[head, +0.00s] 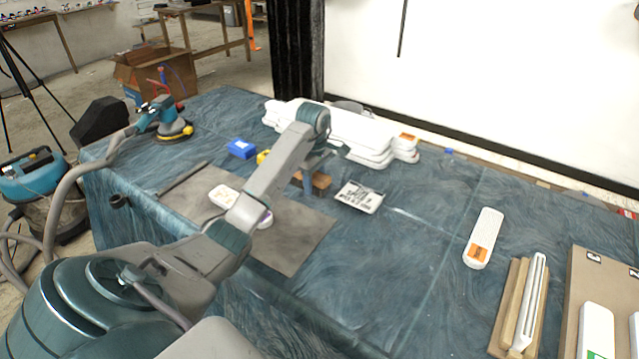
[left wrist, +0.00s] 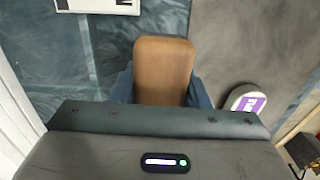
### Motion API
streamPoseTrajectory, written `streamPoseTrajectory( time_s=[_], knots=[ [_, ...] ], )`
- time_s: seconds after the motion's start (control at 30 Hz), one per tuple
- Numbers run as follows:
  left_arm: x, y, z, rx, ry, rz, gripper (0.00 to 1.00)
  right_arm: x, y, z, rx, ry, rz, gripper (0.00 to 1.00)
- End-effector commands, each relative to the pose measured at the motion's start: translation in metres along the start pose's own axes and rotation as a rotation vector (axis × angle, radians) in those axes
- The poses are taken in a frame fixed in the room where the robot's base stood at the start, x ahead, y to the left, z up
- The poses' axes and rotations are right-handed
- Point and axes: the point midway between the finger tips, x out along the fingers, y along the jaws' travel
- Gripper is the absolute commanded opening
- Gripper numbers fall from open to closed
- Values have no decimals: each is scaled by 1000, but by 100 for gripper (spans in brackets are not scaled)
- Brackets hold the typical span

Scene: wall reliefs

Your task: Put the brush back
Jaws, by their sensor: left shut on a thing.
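The brush is a brown block with rounded corners; it shows in the left wrist view (left wrist: 162,66) between two blue fingers. In the head view the brush (head: 320,183) is partly hidden by my left gripper (head: 309,180). My left gripper is shut on it, over the far edge of the dark grey mat (head: 290,245) on the blue-covered table. I cannot tell whether the brush touches the surface. My right gripper is in neither view.
A white card with black print (head: 359,197) lies right of the brush. White stacked pieces (head: 350,135) lie behind it. The table's middle right (head: 420,245) is clear.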

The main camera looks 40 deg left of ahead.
Motion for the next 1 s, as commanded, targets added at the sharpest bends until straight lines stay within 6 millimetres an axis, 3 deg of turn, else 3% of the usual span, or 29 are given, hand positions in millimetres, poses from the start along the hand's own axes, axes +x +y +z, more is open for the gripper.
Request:
streamPoseTrajectory(
  time_s=[0.17, 0.3, 0.63, 0.9, 1.0],
  knots=[
    [4, 15, -6, -1, -1, 1, 20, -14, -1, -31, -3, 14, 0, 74],
    [5, 39, -15, -1, -3, 0, 20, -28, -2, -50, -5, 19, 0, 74],
    [6, 62, -26, 1, 0, 0, 20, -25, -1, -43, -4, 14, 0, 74],
    [38, 62, -26, 0, -1, -3, 20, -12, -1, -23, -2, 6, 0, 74],
    [41, 62, -26, 0, 0, 0, 20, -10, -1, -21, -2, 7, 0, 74]
  ],
)
